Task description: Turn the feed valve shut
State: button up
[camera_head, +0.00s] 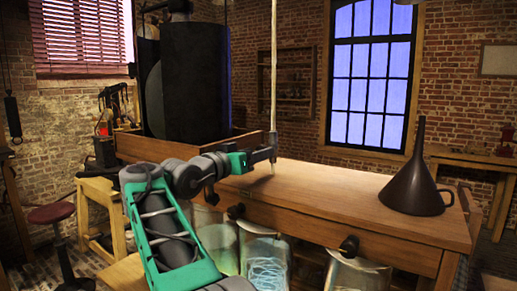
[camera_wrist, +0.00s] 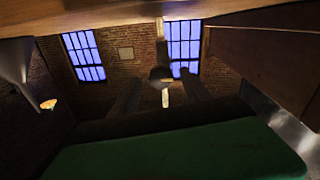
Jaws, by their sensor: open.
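A pale upright feed pipe (camera_head: 273,75) comes down to the bench top beside the tank. In the wrist view a dark, rounded fitting (camera_wrist: 161,76), which looks like the feed valve, sits on this pipe; its handle's angle is too dim to read. My gripper (camera_head: 268,153) is at the pipe, low over the bench, and partly hides the fitting in the head view. In the wrist view my gripper (camera_wrist: 158,90) is open, its two dark fingers apart on either side of the fitting. I cannot tell whether either finger touches it.
A large black tank (camera_head: 196,80) stands in a wooden tray (camera_head: 165,148) on the bench (camera_head: 325,195). A dark funnel (camera_head: 415,185) stands at the bench's right end. Dark knobs (camera_head: 349,245) and glass jars (camera_head: 264,258) are along the front. The bench middle is clear.

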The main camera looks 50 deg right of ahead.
jog(key=d, duration=0.3)
jog(key=shift+d+p, duration=0.2)
jog(key=shift+p, duration=0.1)
jog(key=shift+w, duration=0.1)
jog(key=shift+a, duration=0.1)
jog(key=shift+c, duration=0.4)
grip_shut()
